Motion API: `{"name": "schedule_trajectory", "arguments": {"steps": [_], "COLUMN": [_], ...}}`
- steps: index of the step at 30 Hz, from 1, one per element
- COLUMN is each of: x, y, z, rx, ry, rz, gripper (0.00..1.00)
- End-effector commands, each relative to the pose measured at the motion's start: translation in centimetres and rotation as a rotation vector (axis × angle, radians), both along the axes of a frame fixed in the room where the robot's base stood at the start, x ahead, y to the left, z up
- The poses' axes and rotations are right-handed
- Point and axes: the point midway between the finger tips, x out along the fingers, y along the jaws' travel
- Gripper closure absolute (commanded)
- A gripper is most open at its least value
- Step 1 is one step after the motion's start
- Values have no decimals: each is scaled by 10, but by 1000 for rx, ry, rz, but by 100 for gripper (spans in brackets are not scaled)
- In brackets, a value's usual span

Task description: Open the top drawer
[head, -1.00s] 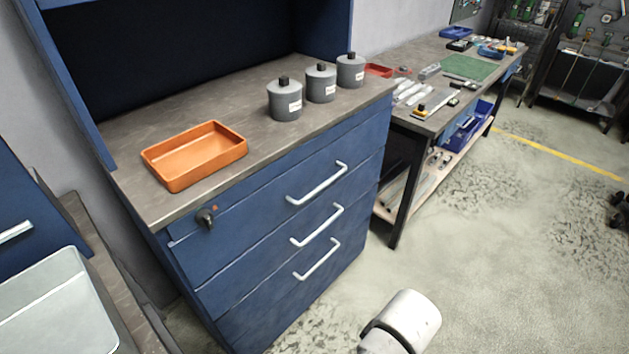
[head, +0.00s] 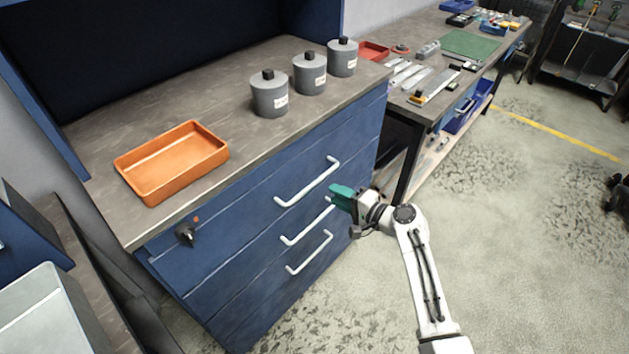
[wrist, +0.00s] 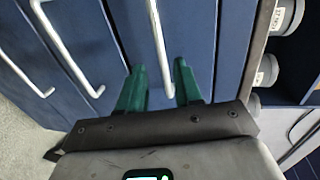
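The top drawer (head: 240,225) of the blue cabinet is shut, flush with the front. Its pale bar handle (head: 308,182) slants across the drawer front and is fully visible in the head view. My gripper (head: 338,192) has green fingers and is in front of the cabinet, just right of and below that handle. In the wrist view my gripper (wrist: 158,78) is open, and the top handle (wrist: 158,45) runs into the gap between its fingers. I cannot tell how far the fingertips are from the bar. Nothing is held.
The middle handle (head: 300,228) and bottom handle (head: 310,253) are below. A lock with a key (head: 186,234) is at the drawer's left. An orange tray (head: 172,160) and grey canisters (head: 269,95) stand on the top. A workbench (head: 425,112) stands right; the floor in front is clear.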

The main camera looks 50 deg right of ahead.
Motion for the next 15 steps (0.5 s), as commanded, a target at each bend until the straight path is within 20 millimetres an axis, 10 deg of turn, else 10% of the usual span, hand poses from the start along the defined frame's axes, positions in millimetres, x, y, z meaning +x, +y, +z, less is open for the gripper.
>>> {"name": "schedule_trajectory", "arguments": {"steps": [15], "x": [83], "y": [4], "z": [-16], "rx": [-3], "ry": [1], "rz": [5], "gripper": [66]}}
